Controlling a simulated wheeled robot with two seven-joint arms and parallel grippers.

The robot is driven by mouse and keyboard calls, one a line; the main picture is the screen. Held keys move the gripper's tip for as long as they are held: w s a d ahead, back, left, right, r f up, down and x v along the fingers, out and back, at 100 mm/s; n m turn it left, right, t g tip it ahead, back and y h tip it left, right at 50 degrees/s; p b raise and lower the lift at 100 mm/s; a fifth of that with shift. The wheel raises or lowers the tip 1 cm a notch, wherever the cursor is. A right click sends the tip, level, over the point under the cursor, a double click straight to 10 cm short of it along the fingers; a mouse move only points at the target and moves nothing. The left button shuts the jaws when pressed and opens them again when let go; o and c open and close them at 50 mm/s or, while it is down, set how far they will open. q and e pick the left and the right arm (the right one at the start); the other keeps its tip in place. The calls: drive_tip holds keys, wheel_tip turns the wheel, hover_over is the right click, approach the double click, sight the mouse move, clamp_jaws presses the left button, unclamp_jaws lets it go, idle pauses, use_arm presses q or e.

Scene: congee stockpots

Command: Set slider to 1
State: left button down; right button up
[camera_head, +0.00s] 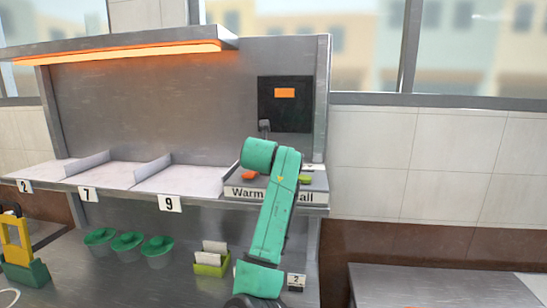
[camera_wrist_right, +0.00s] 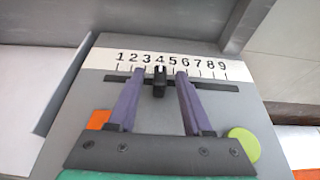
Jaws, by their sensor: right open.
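The slider is a black knob (camera_wrist_right: 158,82) in a dark slot under a white scale (camera_wrist_right: 170,64) numbered 1 to 9. The knob stands at about 4 in the right wrist view. My right gripper (camera_wrist_right: 159,76) is open, with one purple finger on each side of the knob. Gaps show between knob and fingers. In the head view my green right arm reaches over the control box (camera_head: 317,197) and hides the slider. My left gripper is not in view.
An orange button (camera_wrist_right: 99,120) and a green button (camera_wrist_right: 245,144) flank my gripper on the panel. A black unit with an orange display (camera_head: 285,93) is on the wall behind. White shelf bays (camera_head: 178,181) lie to the left, with green-rimmed cups (camera_head: 128,243) below.

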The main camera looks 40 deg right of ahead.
drive_tip(key=shift+w+d, duration=0.1)
clamp_jaws()
idle(1.4)
